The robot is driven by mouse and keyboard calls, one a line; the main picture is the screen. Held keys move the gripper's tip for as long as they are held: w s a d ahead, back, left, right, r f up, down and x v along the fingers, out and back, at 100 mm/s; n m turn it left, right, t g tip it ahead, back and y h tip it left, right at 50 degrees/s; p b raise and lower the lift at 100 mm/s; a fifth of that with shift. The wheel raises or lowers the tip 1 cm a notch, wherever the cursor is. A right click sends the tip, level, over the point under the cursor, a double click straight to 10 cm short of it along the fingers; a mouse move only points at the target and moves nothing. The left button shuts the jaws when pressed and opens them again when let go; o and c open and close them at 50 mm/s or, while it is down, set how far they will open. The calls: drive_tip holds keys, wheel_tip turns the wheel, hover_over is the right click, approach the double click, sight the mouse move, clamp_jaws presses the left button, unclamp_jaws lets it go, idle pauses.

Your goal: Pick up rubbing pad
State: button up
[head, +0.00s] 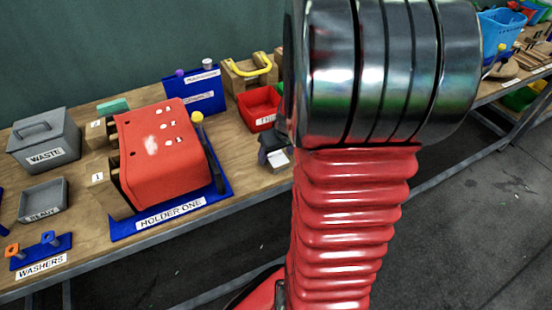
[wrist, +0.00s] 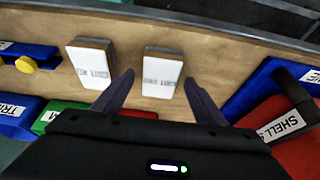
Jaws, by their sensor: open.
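Two small blocks with white, labelled tops and dark sides lie on the wooden bench in the wrist view. They look like rubbing pads: a left pad (wrist: 90,62) and a right pad (wrist: 164,70). Their labels appear upside down and are hard to read. My gripper (wrist: 158,78) is open and empty, its two dark fingers pointing at the bench. The right pad lies between the fingertips in the picture; the left pad lies outside the left finger. I cannot tell the height above the bench.
The head view shows a red housing (head: 160,150) on a blue holder and a grey waste box (head: 44,142).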

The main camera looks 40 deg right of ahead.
sight(276, 156)
drive_tip(key=shift+w+d+f, duration=0.1)
drive_tip(key=shift+w+f, duration=0.15)
drive_tip(key=shift+f, duration=0.4)
drive_tip(key=c, duration=1.1)
drive_tip(key=shift+r, duration=0.15)
wheel_tip(276, 156, up, 10)
drive_tip(key=shift+f, duration=0.1)
idle(0.5)
